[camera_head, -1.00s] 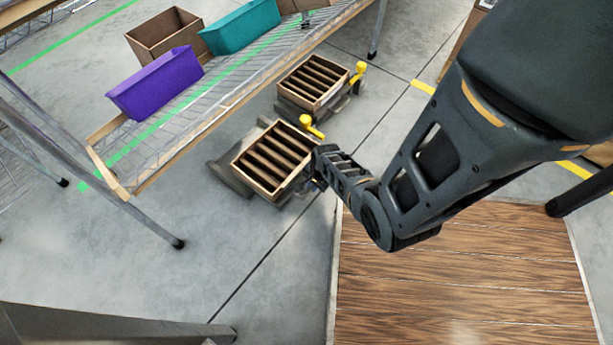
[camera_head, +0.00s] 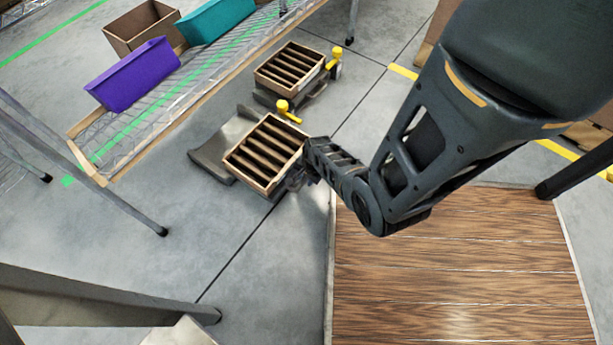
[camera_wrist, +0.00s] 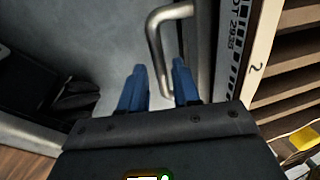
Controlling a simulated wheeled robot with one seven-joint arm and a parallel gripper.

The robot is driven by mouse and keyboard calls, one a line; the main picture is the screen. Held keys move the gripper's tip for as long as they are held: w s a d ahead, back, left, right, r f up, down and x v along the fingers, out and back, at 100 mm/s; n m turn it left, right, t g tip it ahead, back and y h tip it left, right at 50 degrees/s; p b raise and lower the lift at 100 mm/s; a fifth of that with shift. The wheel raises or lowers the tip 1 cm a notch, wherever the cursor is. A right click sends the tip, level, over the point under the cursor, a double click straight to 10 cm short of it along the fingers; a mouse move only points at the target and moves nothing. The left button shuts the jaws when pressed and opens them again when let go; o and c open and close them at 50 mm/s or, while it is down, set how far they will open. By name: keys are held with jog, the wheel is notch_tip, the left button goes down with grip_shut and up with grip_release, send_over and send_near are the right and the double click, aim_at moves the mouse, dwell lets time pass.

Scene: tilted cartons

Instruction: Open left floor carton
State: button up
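The left floor carton (camera_head: 262,153) is a brown slatted box, tilted on a grey base (camera_head: 212,160) whose left part lies bare beside it. In the wrist view its side (camera_wrist: 262,50) carries printed marks and a "2". A bent metal handle (camera_wrist: 156,48) stands out from that side.
A second slatted carton (camera_head: 290,64) stands farther back, with a yellow knob (camera_head: 335,54) beside it. Another yellow knob (camera_head: 283,106) is behind the left carton. A wire shelf (camera_head: 160,105) holds purple (camera_head: 135,75) and teal (camera_head: 215,20) bins.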

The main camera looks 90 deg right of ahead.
jog(key=shift+o, duration=0.6)
jog(key=shift+r, duration=0.1)
notch_tip(320, 180, up, 7)
jog(key=s+p, duration=0.1)
jog(key=p, duration=0.4)
jog(key=shift+s+a+r, duration=0.15)
jog(key=shift+a+r, duration=0.05)
jog(key=shift+a, duration=0.2)
